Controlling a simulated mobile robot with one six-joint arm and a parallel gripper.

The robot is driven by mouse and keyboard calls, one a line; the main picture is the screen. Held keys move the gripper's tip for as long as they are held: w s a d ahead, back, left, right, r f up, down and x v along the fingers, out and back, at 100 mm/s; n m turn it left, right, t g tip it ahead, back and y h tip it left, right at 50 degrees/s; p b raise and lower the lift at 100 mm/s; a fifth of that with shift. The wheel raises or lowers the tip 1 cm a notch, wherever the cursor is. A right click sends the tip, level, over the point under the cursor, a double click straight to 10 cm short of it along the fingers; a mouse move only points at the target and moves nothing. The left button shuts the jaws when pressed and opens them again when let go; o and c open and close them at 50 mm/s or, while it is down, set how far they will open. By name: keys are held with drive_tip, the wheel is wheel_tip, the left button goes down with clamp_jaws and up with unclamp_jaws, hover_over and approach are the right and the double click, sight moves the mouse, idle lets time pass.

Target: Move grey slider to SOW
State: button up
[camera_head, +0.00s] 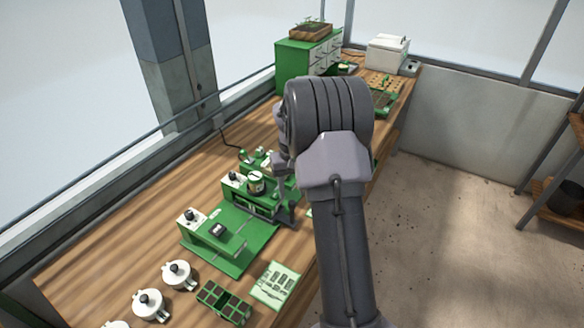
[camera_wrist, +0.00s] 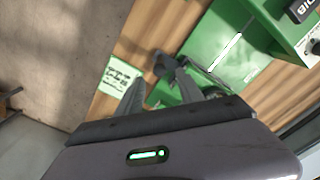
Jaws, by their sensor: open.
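The green tray seeder (camera_head: 235,250) stands on the wooden bench, left of my arm in the head view. Its green plate (camera_wrist: 215,45) with a pale slot fills the upper right of the wrist view. A dark grey piece (camera_wrist: 163,62) shows just beyond my fingertips; it may be the grey slider, but I cannot tell for sure. My gripper (camera_wrist: 160,82) is open, its two fingers spread over the bench edge and the green part. My own arm hides part of the bench in the head view. No SOW mark is legible.
A card (camera_head: 275,284), a green cell tray (camera_head: 223,302) and white lidded pots (camera_head: 177,274) sit on the near bench. A green drawer cabinet (camera_head: 292,62) and a white box (camera_head: 387,53) stand at the far end.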

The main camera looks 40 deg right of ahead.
wheel_tip(320, 180, up, 12)
drive_tip(key=p, duration=0.2)
drive_tip(key=shift+r+p, duration=0.2)
drive_tip(key=shift+p, duration=0.2)
drive_tip(key=s+a+r+t+b, duration=0.2)
drive_tip(key=s+a+b, duration=0.35)
drive_tip(key=a, duration=0.65)
drive_tip(key=s+a+r+t+b, duration=0.2)
drive_tip(key=s+a+b, duration=0.35)
drive_tip(key=a, duration=0.75)
drive_tip(key=s+a+f+t+y, duration=0.1)
drive_tip(key=s+a+f, duration=0.1)
drive_tip(key=s, duration=0.4)
drive_tip(key=s+a+f+y, duration=0.1)
drive_tip(key=s+a+f, duration=0.2)
drive_tip(key=s+a, duration=0.1)
drive_tip(key=shift+s+a+n+t+b, duration=0.15)
drive_tip(key=shift+s+n+t+b, duration=0.2)
drive_tip(key=shift+s, duration=0.55)
